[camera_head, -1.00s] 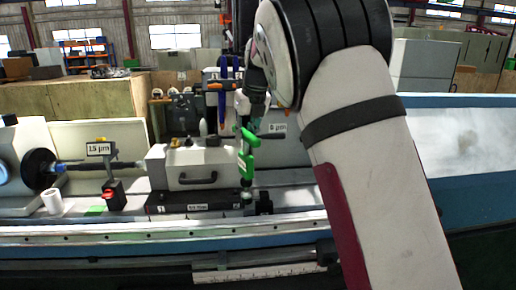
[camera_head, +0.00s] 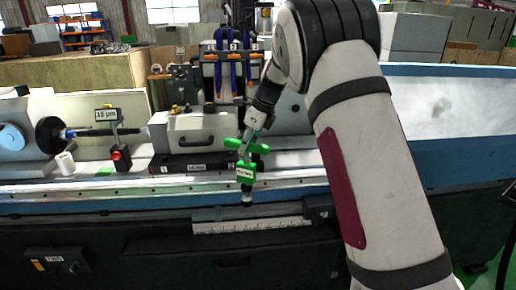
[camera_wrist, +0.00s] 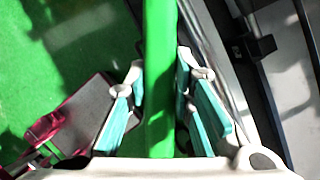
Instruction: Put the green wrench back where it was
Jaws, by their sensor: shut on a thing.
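The green wrench (camera_head: 246,172) shows in the head view in front of the grinder, hanging below my gripper (camera_head: 247,142) with a white label on it. In the wrist view, the green wrench (camera_wrist: 160,75) runs between the teal pads of my gripper (camera_wrist: 160,105). My gripper is shut on it. In the head view, the wrench overlaps the machine's front rail. Part of the wrench's upper end is hidden behind my gripper.
The grinder bed's front edge (camera_head: 110,190) runs across the view. A white box with a handle (camera_head: 197,133) and a 15 µm sign (camera_head: 107,114) stand on it. Blue-handled tools (camera_head: 220,72) hang on a rack behind. Green floor (camera_wrist: 60,60) shows below in the wrist view.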

